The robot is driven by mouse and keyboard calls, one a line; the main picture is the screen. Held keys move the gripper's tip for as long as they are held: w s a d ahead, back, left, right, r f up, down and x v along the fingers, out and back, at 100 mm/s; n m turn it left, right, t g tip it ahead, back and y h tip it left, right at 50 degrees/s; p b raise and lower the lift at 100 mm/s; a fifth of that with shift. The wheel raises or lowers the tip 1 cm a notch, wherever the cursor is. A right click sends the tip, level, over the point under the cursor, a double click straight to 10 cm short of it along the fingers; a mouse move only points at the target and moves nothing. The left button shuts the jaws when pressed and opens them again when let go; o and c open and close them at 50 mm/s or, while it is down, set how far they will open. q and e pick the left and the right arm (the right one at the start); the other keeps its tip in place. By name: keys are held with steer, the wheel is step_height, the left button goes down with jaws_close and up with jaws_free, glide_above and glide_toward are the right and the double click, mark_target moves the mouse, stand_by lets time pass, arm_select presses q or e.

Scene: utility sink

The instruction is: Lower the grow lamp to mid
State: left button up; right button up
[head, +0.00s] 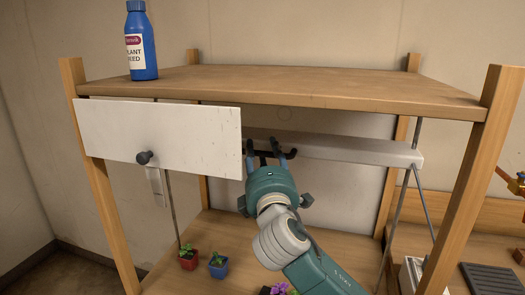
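The grow lamp (350,149) is a long pale bar hanging below the wooden top shelf, with thin metal rods at its right end. My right gripper (266,148) reaches up from below at the lamp's left part. Its fingers are spread apart. A dark piece, perhaps a handle on the lamp, shows at the fingers; I cannot tell whether they touch it. The lamp's left end is hidden behind a white panel (165,136) with a dark knob (144,157). My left gripper is not in view.
A blue plant feed bottle (141,42) stands on the top shelf (300,85). Small plants in a red pot (188,261) and a blue pot (218,268) stand on the lower shelf, with purple flowers (279,289) near my arm. Wooden posts (478,180) frame the sides.

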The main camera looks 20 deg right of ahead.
jaws_close()
step_height(320, 180, down, 10)
steer(key=b, duration=0.6)
jaws_free()
steer(key=shift+s, duration=0.1)
